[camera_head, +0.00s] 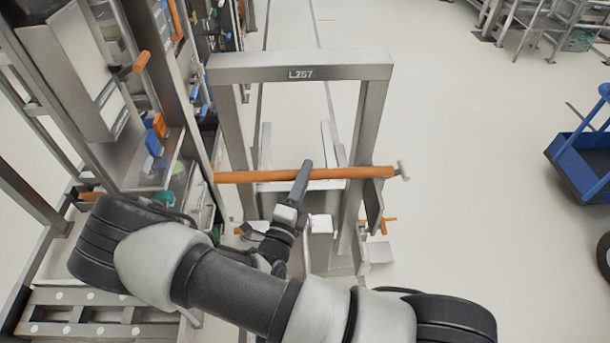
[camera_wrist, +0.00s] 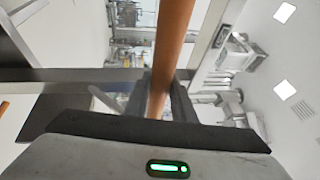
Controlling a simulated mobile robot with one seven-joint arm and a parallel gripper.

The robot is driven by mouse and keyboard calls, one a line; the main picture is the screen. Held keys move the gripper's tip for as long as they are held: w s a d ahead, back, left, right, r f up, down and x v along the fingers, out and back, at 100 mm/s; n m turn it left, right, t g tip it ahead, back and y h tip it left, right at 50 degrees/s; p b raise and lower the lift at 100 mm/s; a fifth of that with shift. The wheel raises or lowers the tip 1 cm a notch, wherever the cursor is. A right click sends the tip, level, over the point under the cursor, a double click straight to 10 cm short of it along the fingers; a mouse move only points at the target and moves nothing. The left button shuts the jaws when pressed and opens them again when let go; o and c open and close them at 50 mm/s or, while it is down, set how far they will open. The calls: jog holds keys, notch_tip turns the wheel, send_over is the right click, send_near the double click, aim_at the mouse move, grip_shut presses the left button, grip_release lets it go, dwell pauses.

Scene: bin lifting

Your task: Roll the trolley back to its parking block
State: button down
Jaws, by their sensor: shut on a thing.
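The trolley (camera_head: 373,110) is a grey metal frame with the label L257 on its top bar. An orange handle bar (camera_head: 345,172) runs across it. My gripper (camera_head: 304,180) is shut on this orange bar near its middle. In the wrist view the orange bar (camera_wrist: 172,50) passes between the fingers of my gripper (camera_wrist: 160,98). The lower part of the trolley is partly hidden behind my arm. I cannot make out the parking block for certain.
A shelf rack (camera_head: 165,130) with bins and orange handles stands close on the left. A blue cart (camera_head: 582,160) stands at the right edge. Metal racks (camera_head: 535,22) stand at the far right. The pale floor (camera_head: 470,150) between the trolley and the blue cart is clear.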

dwell(0.3)
jog(key=c, duration=1.5)
grip_release()
jog(key=shift+s, duration=0.1)
jog(key=b+v, duration=0.1)
jog(key=v, duration=1.6)
jog(key=shift+s+a+f+b, duration=0.1)
jog(key=shift+s+b, duration=0.05)
jog(key=shift+b, duration=0.25)
